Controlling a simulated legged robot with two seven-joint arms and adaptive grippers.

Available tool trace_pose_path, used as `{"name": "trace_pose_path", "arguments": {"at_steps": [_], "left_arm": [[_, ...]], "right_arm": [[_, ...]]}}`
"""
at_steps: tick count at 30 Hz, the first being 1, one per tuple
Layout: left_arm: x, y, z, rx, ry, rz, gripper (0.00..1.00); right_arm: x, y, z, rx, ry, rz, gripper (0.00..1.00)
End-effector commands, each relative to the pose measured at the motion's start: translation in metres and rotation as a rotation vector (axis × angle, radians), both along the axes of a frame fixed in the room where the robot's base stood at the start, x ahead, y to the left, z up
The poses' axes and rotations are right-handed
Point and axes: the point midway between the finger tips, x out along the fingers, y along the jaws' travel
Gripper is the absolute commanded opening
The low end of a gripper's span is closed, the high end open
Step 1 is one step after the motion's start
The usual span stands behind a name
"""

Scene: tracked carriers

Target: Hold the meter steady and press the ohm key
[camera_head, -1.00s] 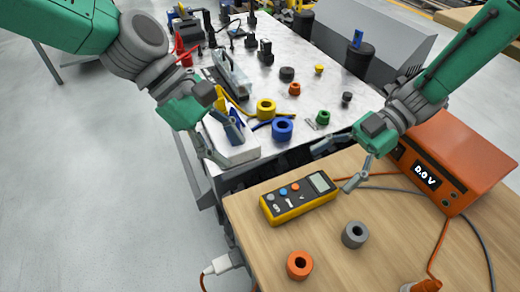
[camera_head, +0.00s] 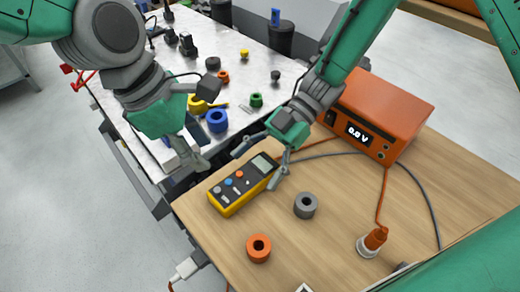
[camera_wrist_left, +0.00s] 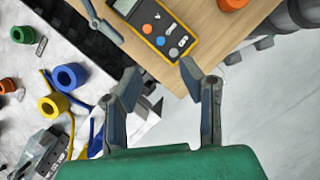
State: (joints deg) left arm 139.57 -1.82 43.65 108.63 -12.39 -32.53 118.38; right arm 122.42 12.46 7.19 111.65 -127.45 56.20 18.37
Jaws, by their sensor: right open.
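The yellow and dark meter (camera_head: 250,181) lies on the wooden table, its screen end toward my right gripper. It has a grey, a blue and an orange key; I cannot read which is the ohm key. It also shows in the left wrist view (camera_wrist_left: 181,20). My right gripper (camera_head: 259,166) is open, its fingers on either side of the meter's screen end; contact is unclear. My left gripper (camera_head: 203,152) is beyond the meter's near left end, apart from it. In the left wrist view its two fingers (camera_wrist_left: 160,76) are spread with nothing between them.
An orange power supply (camera_head: 385,112) reading 0.0 V stands at the back right with cables. A grey ring (camera_head: 306,212) and an orange ring (camera_head: 250,254) lie near the meter. A white bench (camera_head: 140,140) with rings and tools adjoins the table.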

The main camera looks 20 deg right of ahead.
Motion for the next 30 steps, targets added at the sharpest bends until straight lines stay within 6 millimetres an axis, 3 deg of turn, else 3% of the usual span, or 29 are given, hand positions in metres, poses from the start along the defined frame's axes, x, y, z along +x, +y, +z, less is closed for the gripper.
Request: {"name": "trace_pose_path", "arguments": {"at_steps": [6,14,20,21,22,24,30], "left_arm": [[0.0,0.001,0.0,-0.001,0.0,0.0,0.34],[0.0,0.002,0.0,-0.002,0.001,0.0,0.34],[0.0,0.0,0.0,-0.001,0.0,0.0,0.34],[0.0,0.0,0.0,0.0,0.0,0.0,0.34],[0.0,0.0,0.0,0.0,0.0,0.0,0.27],[0.0,0.0,0.0,-0.001,0.001,0.0,0.03],[0.0,0.0,0.0,-0.001,0.001,0.0,0.0]], "right_arm": [[-0.005,0.014,-0.008,-0.001,0.0,0.0,0.78],[-0.006,0.017,-0.008,-0.002,0.0,0.001,0.78],[-0.005,0.014,-0.009,-0.001,0.0,0.0,0.11],[-0.005,0.014,-0.009,-0.001,-0.001,-0.001,0.1],[-0.005,0.014,-0.009,-0.001,-0.001,-0.001,0.1],[-0.005,0.014,-0.009,-0.001,-0.001,-0.001,0.1],[-0.005,0.014,-0.009,-0.002,-0.001,0.0,0.1]]}}
